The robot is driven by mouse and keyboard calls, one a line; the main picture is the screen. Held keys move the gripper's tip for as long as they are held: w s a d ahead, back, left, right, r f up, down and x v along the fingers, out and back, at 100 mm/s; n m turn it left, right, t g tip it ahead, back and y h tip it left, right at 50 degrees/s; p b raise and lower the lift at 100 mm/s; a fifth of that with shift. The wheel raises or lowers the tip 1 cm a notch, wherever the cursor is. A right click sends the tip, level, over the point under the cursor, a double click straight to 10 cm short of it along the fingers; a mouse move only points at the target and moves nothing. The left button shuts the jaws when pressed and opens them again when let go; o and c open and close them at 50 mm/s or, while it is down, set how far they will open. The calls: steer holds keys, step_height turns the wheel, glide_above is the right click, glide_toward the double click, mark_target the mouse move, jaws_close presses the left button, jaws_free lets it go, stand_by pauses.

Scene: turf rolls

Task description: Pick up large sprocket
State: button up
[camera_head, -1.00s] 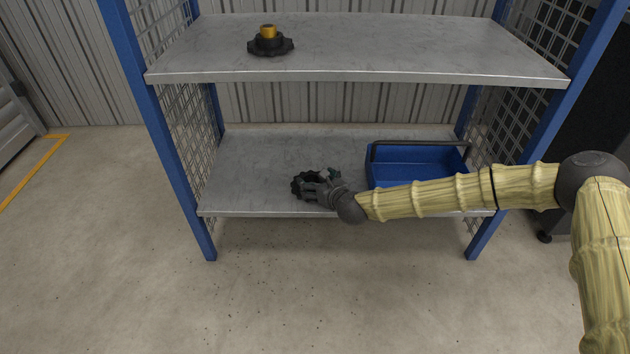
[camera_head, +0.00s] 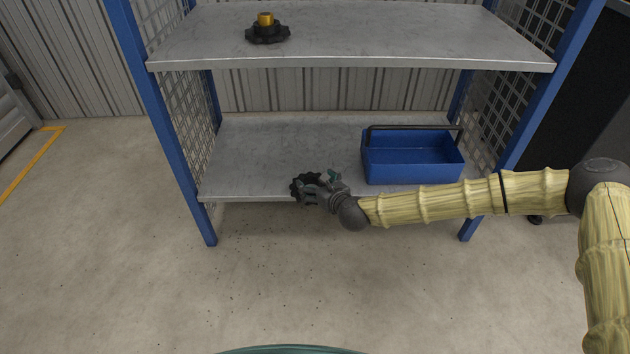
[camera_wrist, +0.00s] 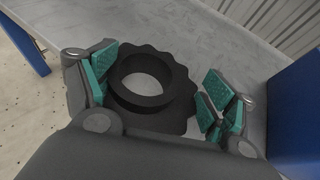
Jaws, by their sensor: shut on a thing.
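The large sprocket (camera_head: 302,187) is a black toothed disc with a raised ring hub. In the head view it shows at the front edge of the lower shelf (camera_head: 255,150), overlapping that edge. My gripper (camera_head: 319,186) is shut on it from the right. In the wrist view, the sprocket (camera_wrist: 150,108) sits between the teal finger pads of my gripper (camera_wrist: 160,78), with its ring hub facing the camera. Its near side is partly hidden by the gripper body. I cannot tell exactly how high it is above the shelf.
A blue tray (camera_head: 413,172) with a dark handle stands right of my gripper on the lower shelf. A black sprocket with a yellow hub (camera_head: 267,32) lies on the upper shelf (camera_head: 380,35). Blue posts frame the rack. Open floor lies in front.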

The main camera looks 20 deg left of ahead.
steer(key=shift+s+a, duration=0.1)
steer(key=shift+s, duration=0.1)
steer(key=o, duration=1.2)
steer(key=shift+o, duration=0.2)
steer(key=v, duration=1.2)
steer(key=shift+w, duration=0.1)
